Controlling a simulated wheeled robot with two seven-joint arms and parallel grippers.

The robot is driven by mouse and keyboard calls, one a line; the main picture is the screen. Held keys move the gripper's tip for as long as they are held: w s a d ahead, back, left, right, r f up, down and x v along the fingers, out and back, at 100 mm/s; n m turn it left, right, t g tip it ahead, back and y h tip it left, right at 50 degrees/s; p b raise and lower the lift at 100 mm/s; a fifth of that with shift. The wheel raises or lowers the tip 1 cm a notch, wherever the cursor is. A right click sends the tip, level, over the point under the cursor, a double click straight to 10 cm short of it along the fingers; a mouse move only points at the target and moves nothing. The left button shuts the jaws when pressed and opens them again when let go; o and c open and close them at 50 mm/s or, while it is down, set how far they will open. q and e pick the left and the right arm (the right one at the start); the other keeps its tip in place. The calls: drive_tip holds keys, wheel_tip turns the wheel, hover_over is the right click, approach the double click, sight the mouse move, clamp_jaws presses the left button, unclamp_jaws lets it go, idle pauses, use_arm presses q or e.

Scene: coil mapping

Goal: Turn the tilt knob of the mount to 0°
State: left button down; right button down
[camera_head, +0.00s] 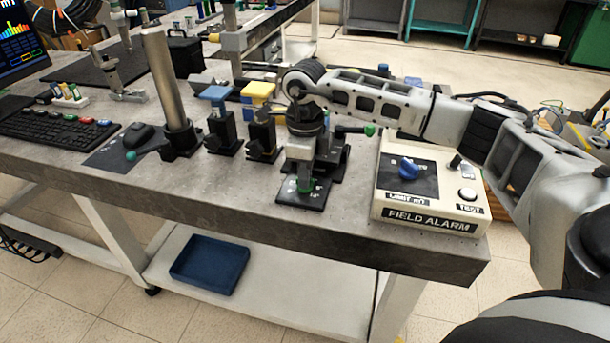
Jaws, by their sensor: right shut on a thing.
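The mount (335,160) is a dark stand near the table's front edge, partly hidden behind my right gripper. A black dial plate (290,198) with pale markings lies at its front. A small green part shows at the gripper's fingertips, just above this plate; I take it for the tilt knob (306,184). My right gripper (303,174) points down from above and is shut on it. The knob is mostly covered, and its angle cannot be read. A lever with a green tip (369,131) sticks out to the right of the mount. My left gripper is not in view.
A field alarm box (430,218) with a blue knob stands close on the right. Blue-topped (222,135) and yellow-topped (260,130) stands and a metal post (165,90) are on the left. A keyboard (55,130) lies farther left. A blue tray (209,265) is on the lower shelf.

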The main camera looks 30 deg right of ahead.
drive_tip(key=n+b, duration=0.1)
drive_tip(key=n, duration=0.5)
drive_tip(key=shift+b, duration=0.3)
drive_tip(key=shift+r, duration=0.1)
idle(0.3)
drive_tip(key=c, duration=1.5)
unclamp_jaws()
drive_tip(key=shift+o, duration=0.2)
wheel_tip(320, 180, up, 16)
